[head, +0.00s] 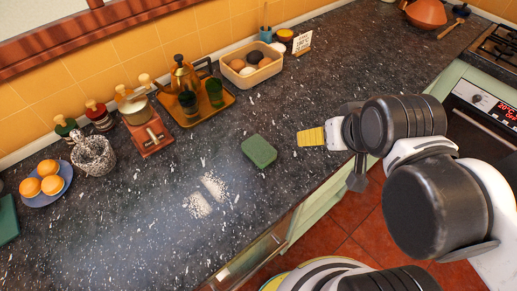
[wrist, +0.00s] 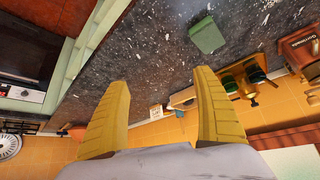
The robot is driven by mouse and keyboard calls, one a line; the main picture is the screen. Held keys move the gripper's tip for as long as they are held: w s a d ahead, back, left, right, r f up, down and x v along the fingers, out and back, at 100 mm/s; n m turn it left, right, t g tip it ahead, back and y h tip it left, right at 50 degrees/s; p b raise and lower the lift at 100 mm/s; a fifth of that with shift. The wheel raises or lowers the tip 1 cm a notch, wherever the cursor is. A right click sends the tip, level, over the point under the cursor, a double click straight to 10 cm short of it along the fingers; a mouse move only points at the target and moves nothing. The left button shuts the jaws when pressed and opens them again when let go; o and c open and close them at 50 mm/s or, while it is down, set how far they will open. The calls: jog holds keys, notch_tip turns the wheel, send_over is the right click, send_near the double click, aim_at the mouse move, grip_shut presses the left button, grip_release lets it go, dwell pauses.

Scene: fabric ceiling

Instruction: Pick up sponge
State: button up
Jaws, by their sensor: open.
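The green sponge (head: 259,151) lies flat on the dark speckled countertop (head: 330,85), a little in from its front edge. It also shows in the wrist view as a green block (wrist: 207,35) near the top, beyond the right finger. My gripper (head: 311,137) is to the right of the sponge in the head view, apart from it. In the wrist view its two yellow fingers (wrist: 157,95) are spread wide with nothing between them.
White powder (head: 207,196) is spilled left of the sponge. Behind stand an orange tray (head: 229,101) with a kettle and green cups, a bin of eggs (head: 250,84), a red grinder (head: 148,135) and a blue plate of oranges (head: 66,173).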

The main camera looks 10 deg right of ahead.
jog(key=shift+o, duration=0.6)
jog(key=n+g+p, duration=0.5)
jog(key=n+g, duration=0.2)
send_over(259, 148)
jog(key=f, duration=0.7)
jog(key=shift+a, duration=0.2)
notch_tip(259, 148, down, 6)
jog(key=shift+a+r+b, duration=0.15)
jog(key=shift+b, duration=0.7)
jog(key=f, duration=0.2)
jog(key=f+b, duration=0.2)
jog(key=f, duration=0.1)
jog(key=shift+w+d+f, duration=0.1)
jog(key=shift+d+f, duration=0.25)
jog(key=shift+r, duration=0.1)
jog(key=c, duration=0.9)
